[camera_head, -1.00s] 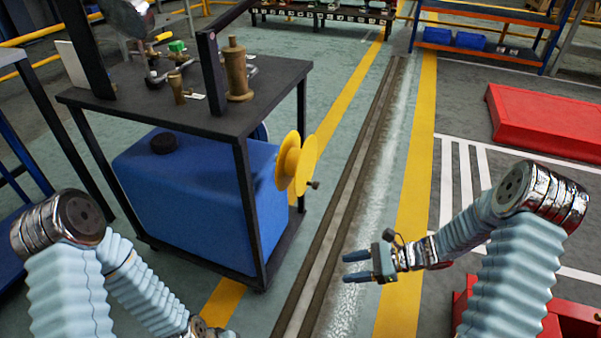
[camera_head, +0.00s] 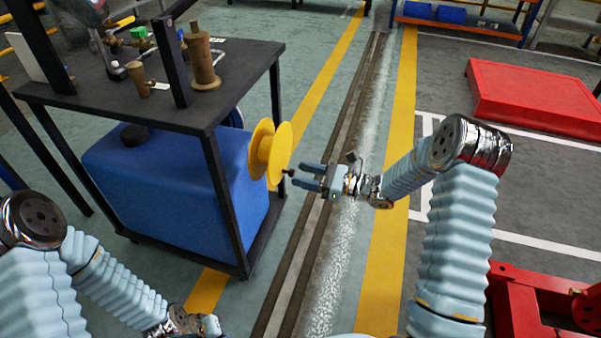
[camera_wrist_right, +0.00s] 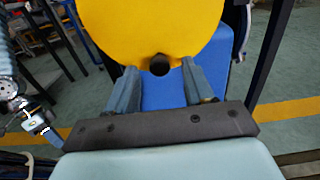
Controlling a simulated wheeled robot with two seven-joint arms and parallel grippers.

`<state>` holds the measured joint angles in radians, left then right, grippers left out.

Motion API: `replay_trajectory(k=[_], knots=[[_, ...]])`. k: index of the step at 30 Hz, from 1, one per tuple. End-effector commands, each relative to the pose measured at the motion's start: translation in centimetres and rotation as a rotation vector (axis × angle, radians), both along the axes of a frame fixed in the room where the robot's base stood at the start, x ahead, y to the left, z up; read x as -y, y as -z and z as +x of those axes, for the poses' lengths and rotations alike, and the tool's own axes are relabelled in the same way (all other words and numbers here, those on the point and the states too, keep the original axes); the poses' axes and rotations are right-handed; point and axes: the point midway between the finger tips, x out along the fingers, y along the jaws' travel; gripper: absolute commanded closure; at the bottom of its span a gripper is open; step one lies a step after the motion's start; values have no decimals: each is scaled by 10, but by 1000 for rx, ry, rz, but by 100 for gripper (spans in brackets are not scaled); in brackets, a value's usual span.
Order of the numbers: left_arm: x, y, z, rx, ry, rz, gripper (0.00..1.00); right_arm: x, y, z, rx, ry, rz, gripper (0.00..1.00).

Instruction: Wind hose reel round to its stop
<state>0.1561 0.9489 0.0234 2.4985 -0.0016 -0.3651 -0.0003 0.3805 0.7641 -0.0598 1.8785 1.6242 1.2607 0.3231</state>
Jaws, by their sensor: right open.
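The yellow hose reel (camera_head: 270,152) is mounted at the right side of the black-framed cart, beside the blue tank (camera_head: 165,185). Its small dark crank knob (camera_head: 289,172) sticks out toward my right gripper. My right gripper (camera_head: 299,177) is open, with its two fingertips on either side of the knob or just short of it; contact cannot be told. In the right wrist view the reel's yellow disc (camera_wrist_right: 150,28) fills the top and the knob (camera_wrist_right: 159,64) lies between the open fingers (camera_wrist_right: 158,85). My left gripper (camera_head: 208,326) is low at the bottom edge, its jaws unclear.
The cart's black top (camera_head: 150,95) carries brass fittings and a tall brown cylinder (camera_head: 202,55). A cart post stands left of the reel. A red platform (camera_head: 540,95) lies at the right, and a red frame (camera_head: 530,310) at lower right.

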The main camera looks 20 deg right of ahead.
Motion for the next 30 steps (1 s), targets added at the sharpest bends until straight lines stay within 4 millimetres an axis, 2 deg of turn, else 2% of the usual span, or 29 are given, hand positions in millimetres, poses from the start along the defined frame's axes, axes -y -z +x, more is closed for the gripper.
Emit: replay_trajectory(k=[4,13,24,30], knots=[[0,-1,0,0,1,-1,100,-10,0,7,-1,-1,-1,48],[0,-1,0,0,1,-1,100,-12,0,8,0,0,-1,48],[0,-1,0,-1,0,0,100,-12,0,8,0,0,-1,100],[0,-1,0,-1,0,0,100,-12,0,8,0,0,-1,100]])
